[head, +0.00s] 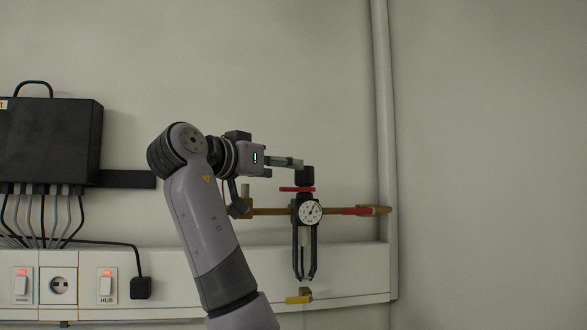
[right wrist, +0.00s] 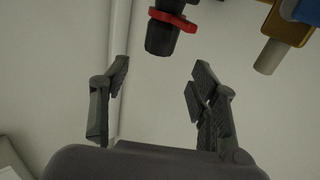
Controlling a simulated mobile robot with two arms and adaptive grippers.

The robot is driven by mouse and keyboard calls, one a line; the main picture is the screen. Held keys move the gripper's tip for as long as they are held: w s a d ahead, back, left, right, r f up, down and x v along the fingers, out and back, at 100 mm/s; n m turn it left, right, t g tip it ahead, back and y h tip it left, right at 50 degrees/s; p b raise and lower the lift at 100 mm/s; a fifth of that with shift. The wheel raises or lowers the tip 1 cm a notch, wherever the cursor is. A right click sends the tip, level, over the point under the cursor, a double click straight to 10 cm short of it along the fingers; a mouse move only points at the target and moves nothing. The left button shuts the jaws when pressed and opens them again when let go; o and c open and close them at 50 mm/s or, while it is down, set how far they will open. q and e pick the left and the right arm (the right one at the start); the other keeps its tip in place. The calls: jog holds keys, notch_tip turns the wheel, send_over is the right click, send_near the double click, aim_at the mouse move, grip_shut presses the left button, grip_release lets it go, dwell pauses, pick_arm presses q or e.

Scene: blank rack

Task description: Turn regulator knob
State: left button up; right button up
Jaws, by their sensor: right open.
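The regulator knob (head: 306,174) is black and sits on top of the regulator, above a red ring (head: 297,189). Below them is a white round gauge (head: 311,211). My right gripper (head: 297,163) reaches in from the left at knob height, its fingertips close to the knob. In the right wrist view my right gripper (right wrist: 161,70) is open and empty. There the knob (right wrist: 160,40) with its red ring (right wrist: 174,19) lies just beyond the fingertips, roughly in line with the gap between them. Contact cannot be made out. My left gripper is not in view.
A brass pipe (head: 270,211) runs through the regulator toward a vertical wall pipe (head: 384,120). A yellow-handled valve (head: 299,298) is below. A black box (head: 48,140) with cables hangs left, above switches on a white trunking (head: 180,262). The wall above is clear.

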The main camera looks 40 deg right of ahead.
aim_at(299, 171)
jog(key=shift+v, duration=1.25)
jog(key=a+b, duration=0.1)
jog(key=b, duration=0.1)
jog(key=f+b, duration=0.1)
jog(key=shift+s+a+f+b, duration=0.15)
jog(key=shift+a+f+b, duration=0.05)
jog(key=shift+a+b, duration=0.2)
jog(key=shift+g, duration=0.5)
jog(key=w+d+p, duration=0.1)
jog(key=d, duration=0.3)
jog(key=w+d+p, duration=0.1)
jog(key=d, duration=0.3)
jog(key=w+d+r+p, duration=0.1)
jog(key=d, duration=0.3)
jog(key=shift+d+p, duration=0.3)
jog(key=shift+w+d+f, duration=0.1)
jog(key=shift+d+f, duration=0.05)
jog(key=shift+d, duration=0.4)
